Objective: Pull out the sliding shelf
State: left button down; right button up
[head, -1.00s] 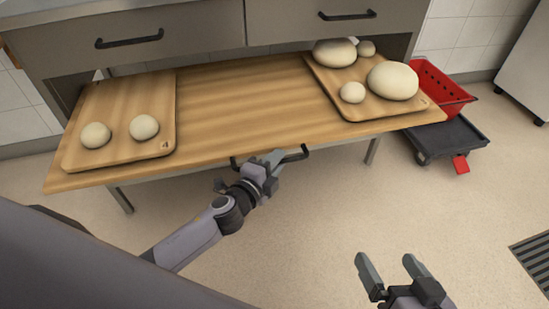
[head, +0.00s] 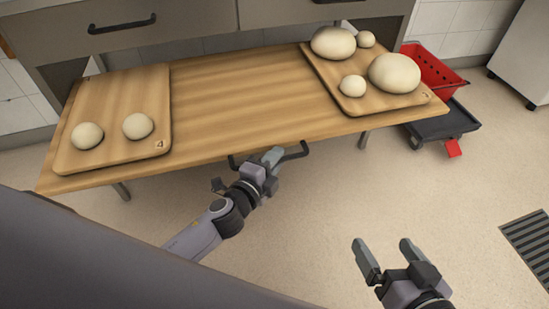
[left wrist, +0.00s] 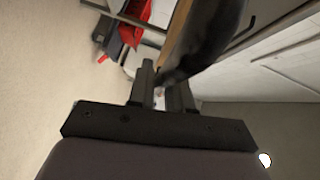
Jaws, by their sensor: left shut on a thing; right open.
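The sliding shelf (head: 235,105) is a wooden board drawn out from under the drawer unit, with a dark handle (head: 297,153) on its front edge. My left gripper (head: 268,160) is shut on the handle at the front of the shelf. In the left wrist view the fingers (left wrist: 160,95) close around the dark handle bar (left wrist: 205,50), which looks blurred and close. My right gripper (head: 385,255) is open and empty above the floor, at the lower right and apart from the shelf.
A left board (head: 110,150) carries two dough balls; a right board (head: 375,100) carries several dough pieces. Closed drawers (head: 150,40) are above the shelf. A red crate (head: 432,72) sits on a dark dolly (head: 445,122) at right. Floor in front is clear.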

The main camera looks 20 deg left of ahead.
pick_arm(q)
jog(key=c, duration=1.2)
grip_release()
jog(key=shift+o, duration=0.2)
pick_arm(e)
jog(key=shift+r, duration=0.1)
pick_arm(q)
jog(key=v, duration=0.7)
jog(key=shift+p, duration=0.45)
pick_arm(e)
jog(key=shift+s+d, duration=0.2)
jog(key=shift+d, duration=0.15)
pick_arm(q)
jog(key=shift+s, duration=0.1)
